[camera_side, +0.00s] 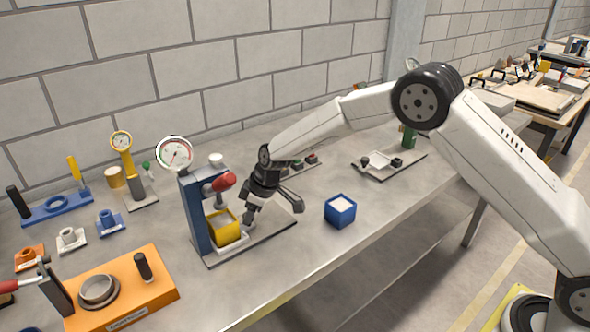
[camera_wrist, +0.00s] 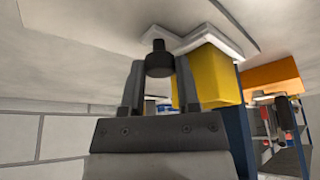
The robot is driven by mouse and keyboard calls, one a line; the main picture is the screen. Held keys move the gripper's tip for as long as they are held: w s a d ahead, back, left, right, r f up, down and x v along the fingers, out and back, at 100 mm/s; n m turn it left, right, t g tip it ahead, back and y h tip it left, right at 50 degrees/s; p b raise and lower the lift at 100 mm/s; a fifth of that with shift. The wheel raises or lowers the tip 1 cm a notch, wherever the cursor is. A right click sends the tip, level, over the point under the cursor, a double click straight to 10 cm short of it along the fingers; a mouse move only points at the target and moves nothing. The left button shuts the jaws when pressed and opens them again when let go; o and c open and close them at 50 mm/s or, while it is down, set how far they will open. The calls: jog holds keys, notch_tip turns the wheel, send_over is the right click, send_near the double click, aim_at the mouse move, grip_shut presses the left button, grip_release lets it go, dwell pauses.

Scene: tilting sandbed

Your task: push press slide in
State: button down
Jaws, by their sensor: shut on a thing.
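The press has a blue column (camera_side: 195,218), a round dial (camera_side: 174,154) on top and a red-ended ram or lever (camera_side: 223,181). A yellow box (camera_side: 222,231) with pale filling sits on the press's white slide (camera_side: 236,248), beneath the head and beside the column. In the wrist view the yellow box (camera_wrist: 208,78) is just right of the fingers, against the white slide (camera_wrist: 232,22). My gripper (camera_side: 247,220) is low at the box's right side. In the wrist view my gripper (camera_wrist: 155,75) is shut on the slide's black knob (camera_wrist: 159,58). My fingers partly hide the knob.
A blue box (camera_side: 340,212) with pale filling stands right of the press's base plate (camera_side: 270,232). An orange fixture (camera_side: 160,290) is at the front left. Small blue, white and orange parts stand left. A wall (camera_side: 230,60) runs behind the table.

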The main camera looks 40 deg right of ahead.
jog(key=shift+a, duration=0.3)
jog(key=shift+c, duration=1.6)
grip_release()
jog(key=shift+d+r, duration=0.15)
jog(key=shift+r, duration=0.05)
jog(key=v, duration=0.7)
jog(key=shift+r, duration=0.2)
jog(key=shift+s, duration=0.1)
